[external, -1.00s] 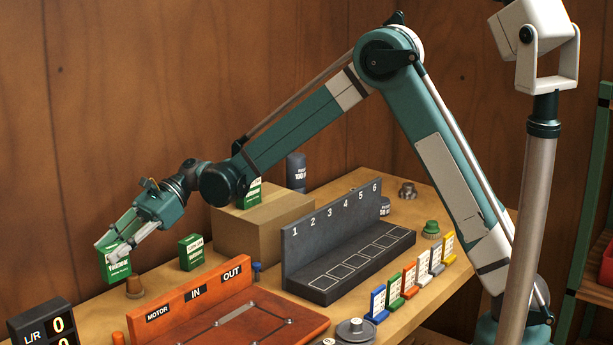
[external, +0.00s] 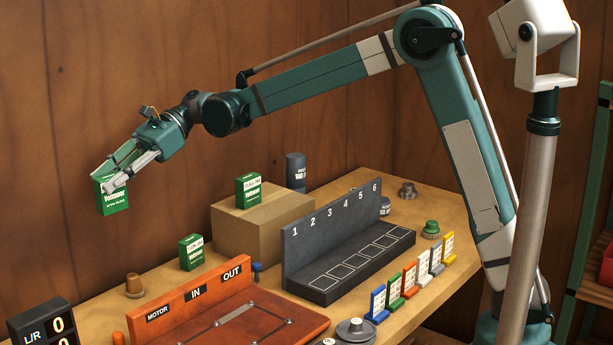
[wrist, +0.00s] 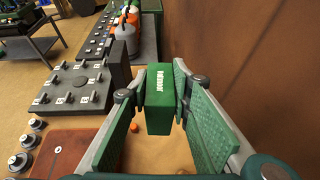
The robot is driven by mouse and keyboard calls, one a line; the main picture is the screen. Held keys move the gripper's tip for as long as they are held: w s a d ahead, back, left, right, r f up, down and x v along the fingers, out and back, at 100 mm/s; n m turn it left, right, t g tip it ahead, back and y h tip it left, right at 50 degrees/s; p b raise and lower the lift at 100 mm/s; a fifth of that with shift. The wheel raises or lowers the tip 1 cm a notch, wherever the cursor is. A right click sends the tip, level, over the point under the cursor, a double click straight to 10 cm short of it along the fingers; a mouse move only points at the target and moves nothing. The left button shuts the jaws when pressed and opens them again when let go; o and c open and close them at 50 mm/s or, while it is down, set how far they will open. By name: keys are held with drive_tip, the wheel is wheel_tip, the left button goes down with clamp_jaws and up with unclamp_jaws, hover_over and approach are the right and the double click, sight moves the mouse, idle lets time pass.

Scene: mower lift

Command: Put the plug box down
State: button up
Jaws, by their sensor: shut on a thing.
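My gripper (external: 112,180) is shut on a small green box (external: 114,196) with white lettering. It holds the box in the air, well above the left back part of the wooden bench. In the wrist view the green box (wrist: 159,112) sits upright between the two finger pads of my gripper (wrist: 156,90). A similar green box (external: 191,252) stands on the bench, and another green box (external: 248,190) stands on top of a brown carton (external: 262,226). The small print on the boxes is too small to read, so I cannot tell which one is the plug box.
A brown cork-like stopper (external: 134,286) stands on the bench below the held box. The orange tray (external: 285,333) marked MOTOR, IN and OUT lies in front, and a black numbered rack (external: 330,245) stands to the right. The wooden wall is close behind.

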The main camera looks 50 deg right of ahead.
drive_tip(key=w+d+m+t+h+p, duration=0.1)
drive_tip(key=w+d+m+t+p, duration=0.15)
drive_tip(key=d, duration=1.25)
drive_tip(key=w+d+m+t+p, duration=0.1)
drive_tip(key=d+m+t+p, duration=0.15)
drive_tip(key=d, duration=1.25)
drive_tip(key=s+d+m+t+h+p, duration=0.2)
drive_tip(key=s+d, duration=0.1)
drive_tip(key=d, duration=1)
drive_tip(key=s+d+m+t+h+p, duration=0.1)
drive_tip(key=s+d+p, duration=0.2)
drive_tip(key=d, duration=1)
drive_tip(key=shift+t, duration=0.3)
drive_tip(key=shift+w+d+f, duration=0.1)
drive_tip(key=shift+f, duration=2.35)
wheel_tip(320, 180, down, 6)
drive_tip(key=shift+f+b, duration=0.15)
drive_tip(key=shift+b, duration=0.2)
drive_tip(key=shift+f, duration=0.1)
drive_tip(key=shift+f, duration=1.8)
